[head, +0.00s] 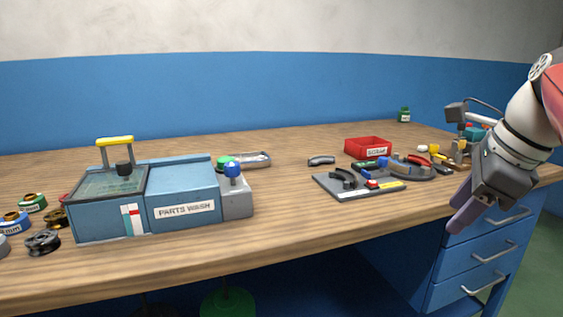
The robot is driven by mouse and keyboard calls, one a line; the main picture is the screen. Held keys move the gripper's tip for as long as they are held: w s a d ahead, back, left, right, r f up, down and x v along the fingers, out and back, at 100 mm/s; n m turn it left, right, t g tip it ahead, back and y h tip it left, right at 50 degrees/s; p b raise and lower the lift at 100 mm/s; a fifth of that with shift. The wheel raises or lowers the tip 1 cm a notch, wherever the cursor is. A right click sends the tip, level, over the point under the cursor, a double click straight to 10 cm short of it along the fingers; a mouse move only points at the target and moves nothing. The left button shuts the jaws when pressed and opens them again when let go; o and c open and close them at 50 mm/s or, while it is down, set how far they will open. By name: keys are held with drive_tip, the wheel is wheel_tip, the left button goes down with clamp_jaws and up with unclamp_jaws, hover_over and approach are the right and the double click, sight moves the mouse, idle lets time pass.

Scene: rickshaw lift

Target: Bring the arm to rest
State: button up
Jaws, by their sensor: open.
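My arm comes in from the right edge of the head view. My gripper (468,216) points down and to the left, at the front right edge of the wooden workbench (290,217). Its fingers hang in front of the blue drawers. The gripper is open and I see nothing between the fingers. Part of the arm lies outside the picture.
A blue parts washer (183,184) stands at the left, near several small spools. A grey tray (334,188) with dark parts lies right of centre, before a red bin (368,147). Blue drawers (476,262) with handles sit below my gripper. The bench's middle front is clear.

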drive_tip(key=s+a+f+n, duration=0.3)
drive_tip(key=a+f+n, duration=0.1)
drive_tip(key=f+n, duration=0.3)
drive_tip(key=s+a+f+n+t+h, duration=0.1)
drive_tip(key=s+a+f+n, duration=0.2)
drive_tip(key=f+n, duration=0.4)
drive_tip(key=s+a+f+n+h, duration=0.1)
drive_tip(key=s+a+f+n, duration=0.3)
drive_tip(key=f+n, duration=0.4)
drive_tip(key=shift+a+n+t, duration=0.3)
drive_tip(key=shift+n, duration=0.7)
drive_tip(key=shift+o, duration=0.4)
